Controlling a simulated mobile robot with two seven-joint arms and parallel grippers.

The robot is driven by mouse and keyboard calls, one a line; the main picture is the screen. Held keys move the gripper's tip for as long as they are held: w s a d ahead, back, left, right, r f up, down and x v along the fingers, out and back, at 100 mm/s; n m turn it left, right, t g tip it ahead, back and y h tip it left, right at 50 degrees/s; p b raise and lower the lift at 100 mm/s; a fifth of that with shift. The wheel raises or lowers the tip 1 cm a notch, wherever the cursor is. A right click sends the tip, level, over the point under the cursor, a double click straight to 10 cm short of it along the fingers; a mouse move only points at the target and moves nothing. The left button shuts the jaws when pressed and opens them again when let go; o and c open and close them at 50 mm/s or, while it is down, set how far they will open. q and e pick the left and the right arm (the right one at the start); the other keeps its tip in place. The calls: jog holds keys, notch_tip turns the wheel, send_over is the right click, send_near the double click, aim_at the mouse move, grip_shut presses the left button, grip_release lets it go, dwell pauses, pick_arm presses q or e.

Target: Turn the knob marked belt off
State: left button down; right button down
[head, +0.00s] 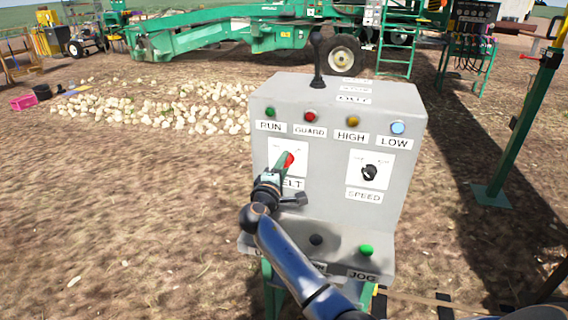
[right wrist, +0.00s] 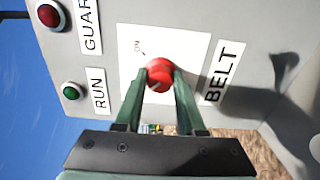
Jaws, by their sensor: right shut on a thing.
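A grey control box (head: 335,110) stands in front of me. The red belt knob (right wrist: 160,75) sits on a white plate above the BELT label (right wrist: 225,72); in the head view the knob (head: 288,160) is partly behind my right gripper. My right gripper (head: 283,168) is shut on the red knob, with one green finger on each side of it in the right wrist view. The word ON shows on the plate near the knob. The knob's exact pointing direction is hard to tell. My left gripper is not in view.
A black speed knob (head: 370,171) sits to the right. Lamps labelled RUN, GUARD, HIGH and LOW line the top of the face. A black lever (head: 317,60) stands on top, and a green JOG button (head: 366,250) is on the lower ledge. Onions (head: 200,110) lie on the ground behind.

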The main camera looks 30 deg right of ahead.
jog(key=shift+r, duration=0.1)
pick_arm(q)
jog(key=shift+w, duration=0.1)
pick_arm(e)
jog(key=c, duration=0.5)
grip_release()
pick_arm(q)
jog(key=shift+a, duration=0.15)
